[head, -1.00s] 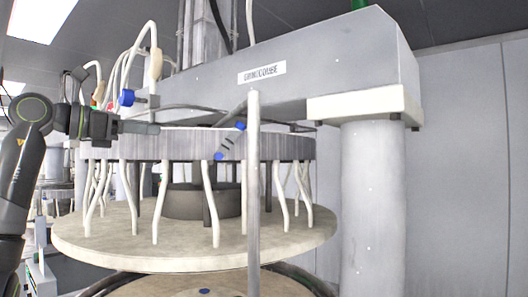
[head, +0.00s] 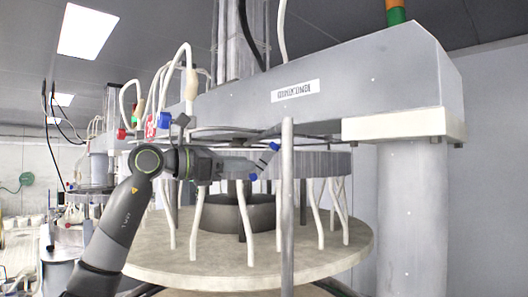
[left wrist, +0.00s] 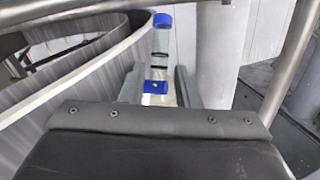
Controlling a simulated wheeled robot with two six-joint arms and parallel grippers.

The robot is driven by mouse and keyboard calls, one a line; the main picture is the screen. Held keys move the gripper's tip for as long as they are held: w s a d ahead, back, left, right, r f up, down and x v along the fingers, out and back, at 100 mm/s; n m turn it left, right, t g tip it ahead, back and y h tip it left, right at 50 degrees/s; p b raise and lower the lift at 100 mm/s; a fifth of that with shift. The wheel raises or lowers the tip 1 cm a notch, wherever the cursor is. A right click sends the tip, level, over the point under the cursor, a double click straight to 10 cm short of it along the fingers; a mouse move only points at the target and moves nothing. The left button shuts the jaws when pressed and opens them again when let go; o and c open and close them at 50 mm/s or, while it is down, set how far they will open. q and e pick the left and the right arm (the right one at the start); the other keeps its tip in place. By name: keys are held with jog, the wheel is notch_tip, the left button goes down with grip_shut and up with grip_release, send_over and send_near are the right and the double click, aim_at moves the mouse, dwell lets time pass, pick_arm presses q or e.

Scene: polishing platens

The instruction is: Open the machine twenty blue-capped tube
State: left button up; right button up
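A clear tube with dark bands (head: 264,161) and blue ends is tilted beside the rim of the machine's upper platen (head: 325,163). In the left wrist view, the tube (left wrist: 160,48) shows its blue cap (left wrist: 163,20) at the top and a blue part lower down. My left gripper (head: 240,168) points right, level with the platen rim, close to the tube. In the left wrist view its fingers (left wrist: 158,88) stand apart on either side of the tube's lower blue part, with gaps visible. I cannot tell how near in depth it is. My right gripper is not in view.
A vertical metal post (head: 287,215) stands just right of the tube. The grey beam (head: 370,80) with a label crosses above. White hoses (head: 196,225) hang over the lower platen (head: 325,250). A thick column (head: 405,215) stands at right.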

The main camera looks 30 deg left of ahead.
aim_at(260, 162)
pick_arm(q)
jog(key=p+x, duration=0.2)
jog(key=x, duration=0.3)
jog(key=shift+w+d+r, duration=0.1)
jog(key=shift+w+d+p, duration=0.3)
jog(key=shift+w+p, duration=0.1)
jog(key=shift+a, duration=0.1)
grip_shut()
